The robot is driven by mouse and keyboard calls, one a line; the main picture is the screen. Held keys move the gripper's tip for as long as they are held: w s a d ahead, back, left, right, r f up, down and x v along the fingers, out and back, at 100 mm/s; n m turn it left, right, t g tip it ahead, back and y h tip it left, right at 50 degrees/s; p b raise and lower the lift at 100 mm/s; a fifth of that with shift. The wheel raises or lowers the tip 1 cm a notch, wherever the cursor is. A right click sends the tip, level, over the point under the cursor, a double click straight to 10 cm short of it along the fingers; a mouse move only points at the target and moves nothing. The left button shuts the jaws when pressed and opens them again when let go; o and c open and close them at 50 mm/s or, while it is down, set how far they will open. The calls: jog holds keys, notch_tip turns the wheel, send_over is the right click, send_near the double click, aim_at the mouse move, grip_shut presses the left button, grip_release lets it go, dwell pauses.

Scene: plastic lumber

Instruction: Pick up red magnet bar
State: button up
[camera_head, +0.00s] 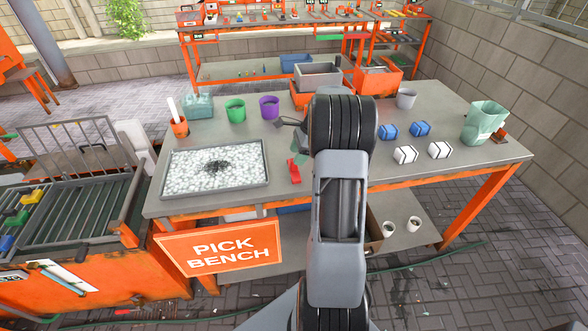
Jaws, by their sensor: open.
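The red magnet bar (294,173) lies on the grey bench top (330,188), just right of the tray of white pellets and left of my arm. My gripper (289,123) shows only in part, as a dark piece sticking out left of my arm's upper end. It is open, appears beyond the red bar, and is apart from it. The rest of the gripper is hidden behind my arm.
The pellet tray (215,190) fills the bench's left front. A green pot (235,111) and purple pot (269,107) stand behind it. Blue blocks (388,131), white blocks (405,155) and a pale green bucket (484,122) are at right. A small green item (299,151) lies behind the bar.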

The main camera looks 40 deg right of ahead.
aim_at(294, 166)
jog(key=shift+x, duration=1.85)
grip_shut()
